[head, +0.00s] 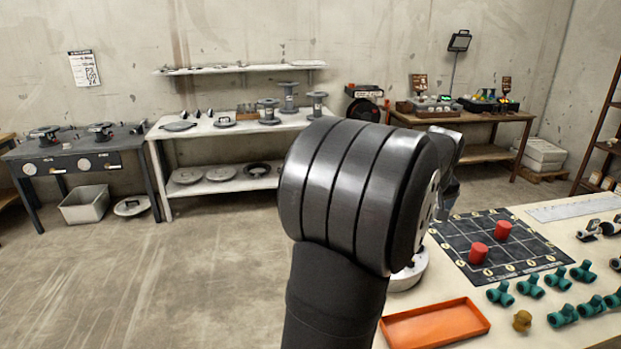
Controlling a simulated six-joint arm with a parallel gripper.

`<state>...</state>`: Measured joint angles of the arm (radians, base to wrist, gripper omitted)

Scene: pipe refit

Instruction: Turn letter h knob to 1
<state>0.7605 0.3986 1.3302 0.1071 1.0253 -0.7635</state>
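No knob with a readable letter h shows in the head view. A dark bench (72,150) at the far left has round pale dials on its front, a left one (30,168) and a right one (85,163). Their markings are too small to read. My large black arm link fills the middle of the view. A dark part at the arm's far end, perhaps my gripper (449,192), shows partly behind it, above the near table's left edge. Its fingers cannot be made out, so I cannot tell whether it is open or shut.
The near table at right holds a black grid mat (521,257) with red cylinders (478,253), an orange tray (435,324) and several teal pipe fittings (530,286). A white bench (160,133) and a wooden bench (480,117) stand behind.

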